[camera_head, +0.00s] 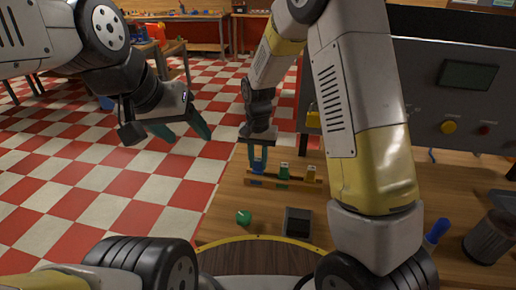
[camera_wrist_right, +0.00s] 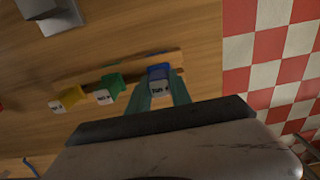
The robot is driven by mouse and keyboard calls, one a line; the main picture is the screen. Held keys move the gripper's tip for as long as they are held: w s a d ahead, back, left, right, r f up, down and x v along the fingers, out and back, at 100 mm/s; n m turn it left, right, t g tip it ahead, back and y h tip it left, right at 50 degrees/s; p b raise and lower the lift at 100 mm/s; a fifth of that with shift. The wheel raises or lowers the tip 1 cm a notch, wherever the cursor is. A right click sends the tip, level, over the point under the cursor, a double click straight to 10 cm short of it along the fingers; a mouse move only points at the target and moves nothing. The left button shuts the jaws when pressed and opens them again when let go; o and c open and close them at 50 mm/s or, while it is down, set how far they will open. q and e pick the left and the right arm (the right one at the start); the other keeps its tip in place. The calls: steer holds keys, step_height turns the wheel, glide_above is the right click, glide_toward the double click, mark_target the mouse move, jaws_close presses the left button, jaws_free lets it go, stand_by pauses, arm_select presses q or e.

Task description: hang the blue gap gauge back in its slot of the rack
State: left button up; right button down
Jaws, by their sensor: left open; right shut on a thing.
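My right gripper (camera_head: 258,158) is shut on the blue gap gauge (camera_wrist_right: 158,74) at the left end of the wooden rack (camera_head: 300,184). In the right wrist view the gauge's labelled top shows between the teal fingers (camera_wrist_right: 160,94), at the right end of the rack (camera_wrist_right: 86,73). I cannot tell whether the gauge is fully down in its slot. A green gauge (camera_wrist_right: 107,90) and a yellow gauge (camera_wrist_right: 68,100) sit beside it in the rack. My left gripper (camera_head: 188,136) is open and empty over the floor, away from the table.
On the wooden table (camera_head: 225,212) are a green piece (camera_head: 243,217), a dark box (camera_head: 297,222), a blue-handled tool (camera_head: 437,232) and a grey ribbed cylinder (camera_head: 488,238). A large grey panel (camera_head: 455,110) stands behind. The table's left edge is close to the rack.

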steer(key=shift+f, duration=0.55)
stand_by(0.6)
steer(key=c, duration=1.1)
jaws_free()
steer(key=shift+r, duration=0.1)
step_height(320, 180, up, 8)
steer(key=shift+d, duration=0.1)
steer(key=s+d+r+n+t+y, duration=0.1)
steer(key=s+d+r+t, duration=0.1)
steer(key=s+d+r, duration=0.4)
steer(key=s+d+r+t+y, duration=0.1)
steer(key=s+d+r, duration=0.35)
steer(key=r, duration=0.35)
steer(key=s+d+r+n+t, duration=0.1)
steer(key=s, duration=0.4)
steer(key=s+d+r+t, duration=0.1)
steer(key=s+d+t, duration=0.1)
steer(key=s, duration=0.2)
steer(key=shift+s+d+r+n, duration=0.25)
steer(key=shift+s+r+n, duration=0.05)
steer(key=shift+s+n, duration=0.1)
